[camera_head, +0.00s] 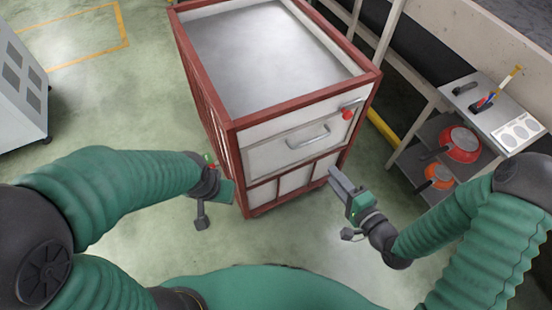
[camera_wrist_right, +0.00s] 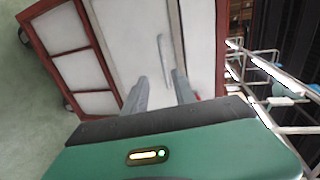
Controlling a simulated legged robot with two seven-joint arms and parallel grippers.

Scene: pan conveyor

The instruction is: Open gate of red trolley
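The red trolley (camera_head: 232,124) stands ahead of me with a metal top. Its front has a pale gate panel (camera_head: 262,156) that looks shut, with a silver handle (camera_head: 307,138) and a red knob (camera_head: 347,114) at the upper right. My right gripper (camera_head: 338,182) is in front of the trolley's lower right, below the handle and apart from it. In the right wrist view its two fingers (camera_wrist_right: 160,88) are apart with nothing between them, and the handle (camera_wrist_right: 163,50) lies beyond. My left gripper (camera_head: 212,205) is by the trolley's front left corner; its fingers do not show clearly.
A shelf rack (camera_head: 455,120) on the right holds a red pan (camera_head: 460,143), a smaller orange pan (camera_head: 438,176) and tools. A grey cabinet (camera_head: 18,90) stands at the far left. The green floor (camera_head: 110,115) left of the trolley is clear.

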